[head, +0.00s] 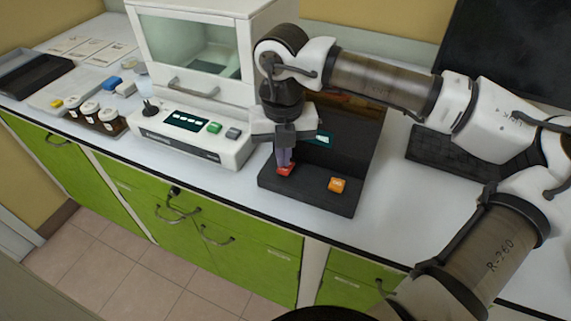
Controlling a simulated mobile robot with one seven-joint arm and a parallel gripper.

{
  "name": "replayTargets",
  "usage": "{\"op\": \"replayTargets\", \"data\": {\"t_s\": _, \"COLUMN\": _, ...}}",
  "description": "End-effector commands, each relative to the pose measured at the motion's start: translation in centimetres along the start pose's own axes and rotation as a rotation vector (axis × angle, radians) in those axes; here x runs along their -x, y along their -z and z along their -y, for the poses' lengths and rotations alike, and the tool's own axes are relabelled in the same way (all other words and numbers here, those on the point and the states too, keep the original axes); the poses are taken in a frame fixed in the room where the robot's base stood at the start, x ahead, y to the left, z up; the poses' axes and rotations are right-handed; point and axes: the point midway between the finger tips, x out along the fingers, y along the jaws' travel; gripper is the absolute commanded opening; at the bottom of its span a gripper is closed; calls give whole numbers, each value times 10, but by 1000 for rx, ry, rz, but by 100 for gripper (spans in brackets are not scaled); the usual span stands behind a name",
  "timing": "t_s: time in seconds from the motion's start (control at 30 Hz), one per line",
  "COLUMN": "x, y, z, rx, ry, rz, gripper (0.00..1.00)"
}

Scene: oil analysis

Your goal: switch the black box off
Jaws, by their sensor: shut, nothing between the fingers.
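The black box (310,194) stands on the white counter, right of the white analyser. Its front ledge carries a red button (285,170) on the left and an orange button (337,185) on the right. A small green-lit display (324,138) shows on its upper part, partly behind my gripper. My gripper (284,164) points down with its fingers shut and empty. Its fingertips are at the red button and cover part of it. I cannot tell whether they press it.
A white analyser (192,143) with a glass chamber and green and grey buttons stands left of the box. Several small jars (90,108) sit farther left. A black keyboard (460,152) lies at right, below a dark monitor (512,50). The counter's front edge runs close before the box.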

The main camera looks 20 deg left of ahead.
Motion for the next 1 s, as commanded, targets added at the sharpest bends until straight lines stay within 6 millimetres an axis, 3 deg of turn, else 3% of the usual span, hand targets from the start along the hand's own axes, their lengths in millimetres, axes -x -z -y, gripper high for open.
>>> {"op": "replayTargets", "data": {"t_s": 0.53, "x": -2, "y": 0, "z": 0, "rx": 0, "ry": 1, "rz": -3, "gripper": 0}}
{"op": "replayTargets", "data": {"t_s": 1.0, "x": 34, "y": 0, "z": 0, "rx": 0, "ry": 2, "rz": 0, "gripper": 0}}
